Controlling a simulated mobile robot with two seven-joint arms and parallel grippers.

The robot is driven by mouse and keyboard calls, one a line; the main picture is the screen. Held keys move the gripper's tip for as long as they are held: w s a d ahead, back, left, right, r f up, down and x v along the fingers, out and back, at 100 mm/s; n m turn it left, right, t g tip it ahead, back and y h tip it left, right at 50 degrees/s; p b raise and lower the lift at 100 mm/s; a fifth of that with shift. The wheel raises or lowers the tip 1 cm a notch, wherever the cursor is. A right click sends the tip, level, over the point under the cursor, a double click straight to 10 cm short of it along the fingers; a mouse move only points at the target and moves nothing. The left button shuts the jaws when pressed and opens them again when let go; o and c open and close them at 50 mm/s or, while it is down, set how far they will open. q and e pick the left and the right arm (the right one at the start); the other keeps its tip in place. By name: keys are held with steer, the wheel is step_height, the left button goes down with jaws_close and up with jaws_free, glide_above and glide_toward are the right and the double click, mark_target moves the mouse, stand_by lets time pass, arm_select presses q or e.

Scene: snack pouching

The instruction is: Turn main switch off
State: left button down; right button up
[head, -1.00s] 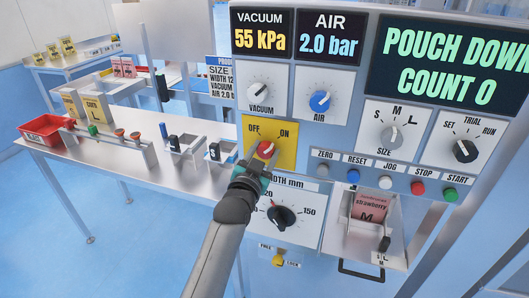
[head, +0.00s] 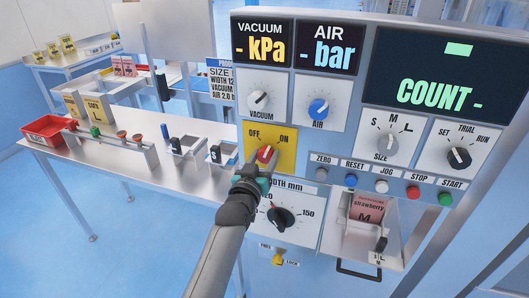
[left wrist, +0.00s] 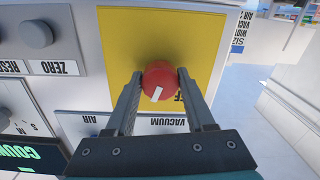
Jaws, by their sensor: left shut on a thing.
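The main switch is a round red knob (head: 265,153) on a yellow plate (head: 288,162) marked OFF at left and ON at right. My left gripper (head: 261,162) comes at it from below and is shut on the knob. In the left wrist view the fingers (left wrist: 160,82) touch the red knob (left wrist: 158,76) on both sides. A white mark shows on the knob; part of the OFF lettering is hidden behind a finger. The pressure displays (head: 264,46) show only dashes before kPa and bar, and the count display (head: 440,95) shows a dash. My right gripper is not in view.
The vacuum dial (head: 258,100) and air dial (head: 318,108) sit above the plate, and the width dial (head: 281,218) is below. A row of buttons (head: 351,180) lies to the right. A red bin (head: 46,131) stands on the table at far left.

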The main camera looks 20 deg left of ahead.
arm_select(q)
steer(key=n+p, duration=0.1)
steer(key=n, duration=0.1)
steer(key=shift+r+n, duration=0.1)
steer(key=shift+n, duration=0.3)
steer(key=n, duration=0.3)
steer(key=shift+n+p, duration=0.3)
steer(key=shift+p, duration=0.1)
steer(key=n, duration=0.6)
steer(key=shift+c, duration=1.3)
jaws_free()
steer(key=s, duration=1.5)
steer(key=shift+a, duration=0.3)
